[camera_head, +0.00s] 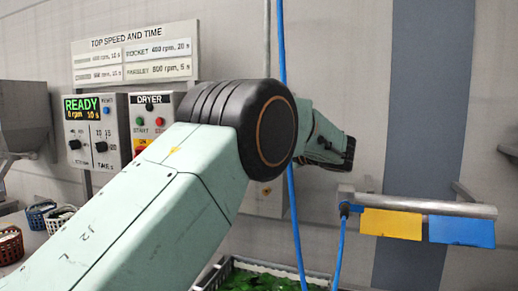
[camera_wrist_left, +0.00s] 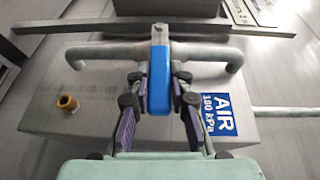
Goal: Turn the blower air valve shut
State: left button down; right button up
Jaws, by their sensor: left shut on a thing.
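The blower air valve's blue lever handle (camera_wrist_left: 160,82) shows in the left wrist view, with its upper end at the grey pipe (camera_wrist_left: 205,52). The lever runs down the picture, crosswise to the level stretch of pipe. My left gripper (camera_wrist_left: 159,100) has its fingers on both sides of the lever and is shut on it. In the head view my left gripper (camera_head: 338,152) reaches toward the wall, past my large dark joint. The valve is hidden there. A blue AIR 180 kPa label (camera_wrist_left: 213,114) sits right of the lever. My right gripper is not in view.
A brass fitting (camera_wrist_left: 67,104) sits left of the lever. In the head view, a metal bar (camera_head: 420,203) with yellow and blue tags stands right of my gripper. A blue hose (camera_head: 294,220) hangs near my arm. A crate of greens (camera_head: 225,270) is below.

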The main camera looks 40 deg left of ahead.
pick_arm(q)
jog(key=shift+f, duration=0.1)
jog(key=c, duration=1.2)
grip_release()
jog(key=shift+s, duration=0.1)
jog(key=shift+d, duration=0.55)
jog(key=s+d, duration=0.1)
jog(key=d, duration=0.9)
jog(key=shift+s+d+r, duration=0.3)
jog(key=shift+d+r, duration=0.1)
